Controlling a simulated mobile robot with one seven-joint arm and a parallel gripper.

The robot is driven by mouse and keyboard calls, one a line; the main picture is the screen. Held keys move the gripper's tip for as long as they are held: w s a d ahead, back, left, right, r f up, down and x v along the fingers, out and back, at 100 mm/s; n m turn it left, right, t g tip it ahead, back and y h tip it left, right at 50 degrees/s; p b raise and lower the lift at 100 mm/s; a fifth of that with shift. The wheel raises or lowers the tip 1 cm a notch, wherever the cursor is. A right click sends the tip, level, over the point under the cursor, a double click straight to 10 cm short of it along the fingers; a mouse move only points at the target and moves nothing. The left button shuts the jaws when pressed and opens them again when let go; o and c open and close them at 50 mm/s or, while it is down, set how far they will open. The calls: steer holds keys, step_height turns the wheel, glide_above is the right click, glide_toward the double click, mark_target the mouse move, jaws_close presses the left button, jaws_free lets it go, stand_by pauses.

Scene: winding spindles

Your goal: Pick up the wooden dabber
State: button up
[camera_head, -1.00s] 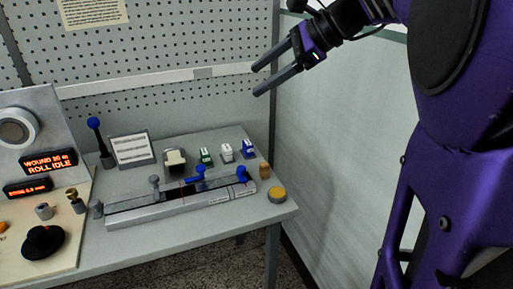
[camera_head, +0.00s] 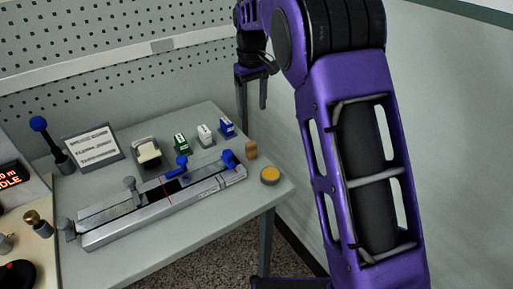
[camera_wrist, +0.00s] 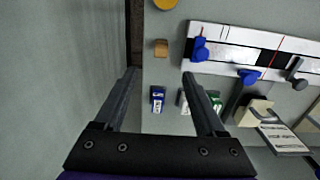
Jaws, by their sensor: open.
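The wooden dabber (camera_head: 251,150) is a small brown block-like piece standing near the right edge of the grey table (camera_head: 225,205). In the wrist view the dabber (camera_wrist: 161,47) lies beyond my fingertips, roughly in line with the gap between them. My gripper (camera_head: 253,90) is open and empty, pointing down above the back right part of the table. Its two fingers also show apart in the wrist view (camera_wrist: 160,76). Nothing hides the dabber in either view.
A yellow-topped round tin (camera_head: 270,175) stands in front of the dabber. Blue (camera_head: 227,127), white (camera_head: 205,135) and green (camera_head: 181,143) small items stand to its left. A wall is at right.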

mark_target(251, 144)
step_height(251, 144, down, 11)
steer(key=shift+b, duration=0.35)
steer(key=shift+w+a+f, duration=0.1)
steer(key=shift+f, duration=1.35)
steer(key=shift+a+f, duration=0.1)
steer(key=shift+f, duration=1.3)
jaws_close()
